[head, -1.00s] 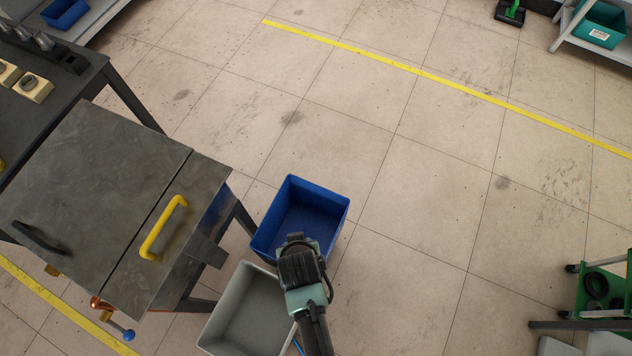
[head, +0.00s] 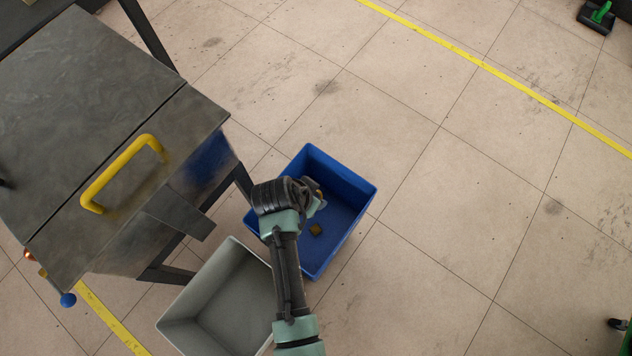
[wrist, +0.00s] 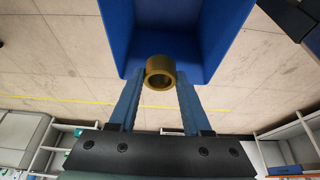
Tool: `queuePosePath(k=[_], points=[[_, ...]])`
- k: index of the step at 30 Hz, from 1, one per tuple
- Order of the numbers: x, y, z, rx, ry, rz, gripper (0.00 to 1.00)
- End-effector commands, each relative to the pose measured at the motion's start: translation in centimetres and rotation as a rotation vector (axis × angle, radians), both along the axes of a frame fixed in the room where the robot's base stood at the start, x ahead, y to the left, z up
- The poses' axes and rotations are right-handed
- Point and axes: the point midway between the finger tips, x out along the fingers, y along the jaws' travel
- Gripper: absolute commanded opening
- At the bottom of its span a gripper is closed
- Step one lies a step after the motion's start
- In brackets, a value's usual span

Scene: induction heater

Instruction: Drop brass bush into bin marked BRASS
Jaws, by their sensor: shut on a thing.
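The brass bush (wrist: 160,72), a short thick ring, sits between the two blue fingers of my gripper (wrist: 159,78) in the wrist view. My gripper is shut on it. In the head view, my gripper (head: 312,198) is over the blue bin (head: 350,180), near its left side. A small brass-coloured piece (head: 315,229) shows against the bin's inside just below the gripper; its height is hard to judge. The blue bin (wrist: 215,40) also fills the top middle of the wrist view, behind the bush. No BRASS marking is readable on any bin.
A grey bin (head: 225,295) stands at the lower left of the blue one, partly behind my arm. A dark metal cabinet with a yellow handle (head: 122,172) and a blue-knobbed lever (head: 68,299) is at the left.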

Motion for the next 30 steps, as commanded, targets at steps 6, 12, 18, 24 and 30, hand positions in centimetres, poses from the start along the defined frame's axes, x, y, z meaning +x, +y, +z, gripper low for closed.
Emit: queuePosePath(k=[6, 12, 18, 24, 30], points=[[1.2, -0.6, -3.1, 0.0, -0.001, -0.124, 0.0], [1.6, -0.8, -3.6, 0.0, 0.0, -0.171, 0.0], [1.5, -0.8, -4.5, 0.0, 0.0, -0.175, 0.0], [1.5, -0.8, -6.7, 0.001, 0.0, -0.174, 0.0], [1.5, -0.8, -8.9, 0.001, 0.001, -0.173, 0.0]])
